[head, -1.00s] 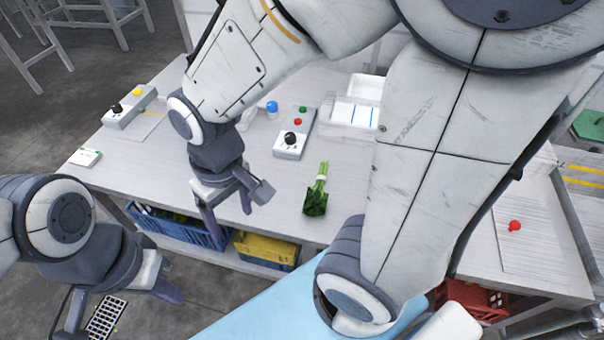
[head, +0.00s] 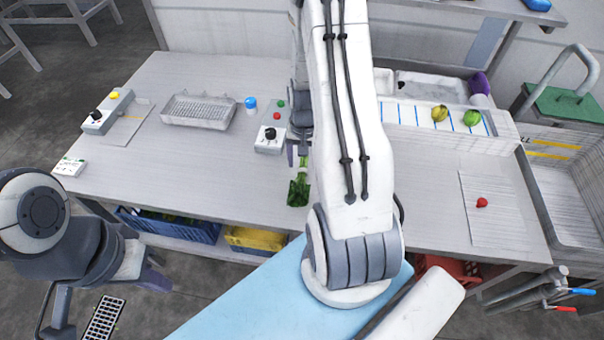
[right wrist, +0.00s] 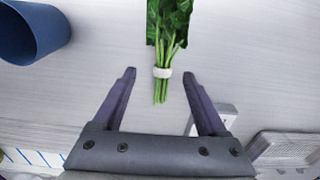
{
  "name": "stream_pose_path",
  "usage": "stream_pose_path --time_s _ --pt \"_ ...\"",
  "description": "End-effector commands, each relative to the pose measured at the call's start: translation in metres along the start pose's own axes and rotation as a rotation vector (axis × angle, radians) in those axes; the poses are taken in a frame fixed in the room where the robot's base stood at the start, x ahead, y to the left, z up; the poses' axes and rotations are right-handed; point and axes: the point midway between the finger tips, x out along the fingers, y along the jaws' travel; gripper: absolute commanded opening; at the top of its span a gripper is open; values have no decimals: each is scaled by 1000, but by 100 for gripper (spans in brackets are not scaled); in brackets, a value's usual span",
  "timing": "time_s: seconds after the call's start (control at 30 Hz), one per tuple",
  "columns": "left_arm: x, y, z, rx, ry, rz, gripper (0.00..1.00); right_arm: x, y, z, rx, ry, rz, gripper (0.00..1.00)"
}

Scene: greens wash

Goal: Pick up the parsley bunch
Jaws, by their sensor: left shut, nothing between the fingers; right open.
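The parsley bunch (head: 299,190) lies on the grey table near its front edge, green leaves toward the front and stems toward the back. In the right wrist view the bunch (right wrist: 168,25) shows its stems tied with a white band. My right gripper (right wrist: 160,74) is open, with one finger to each side of the stems near the band. The fingers do not visibly touch the stems; their height above the table is unclear. In the head view my right arm hides most of that gripper. My left gripper (head: 154,281) is shut and empty, low at the left, off the table.
A control box (head: 270,139) with a black knob stands just behind the parsley. A wire tray (head: 198,111) is at the back left. A blue container (right wrist: 32,30) stands to one side of the bunch. A red item (head: 482,203) lies on the right. The left table middle is clear.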

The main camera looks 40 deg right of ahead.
Motion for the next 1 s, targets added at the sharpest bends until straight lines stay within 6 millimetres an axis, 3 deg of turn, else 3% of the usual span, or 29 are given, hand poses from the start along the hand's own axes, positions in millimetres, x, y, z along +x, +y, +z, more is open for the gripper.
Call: stream_pose_path --time_s 0.2,0.53,0.83,0.87,1.0 --pt "-6 0 0 0 0 0 0 12 -2 0 -1 -3 1 75" --pt "-20 1 -1 -1 0 0 0 52 -5 -1 -1 -2 1 75" --pt "-20 1 -1 -1 0 0 0 57 -5 -1 -1 1 0 75" --pt "-20 1 -1 -1 0 0 0 57 -5 -1 -1 1 0 71" --pt "-20 1 -1 -1 0 0 0 57 -5 -1 -1 1 0 18"
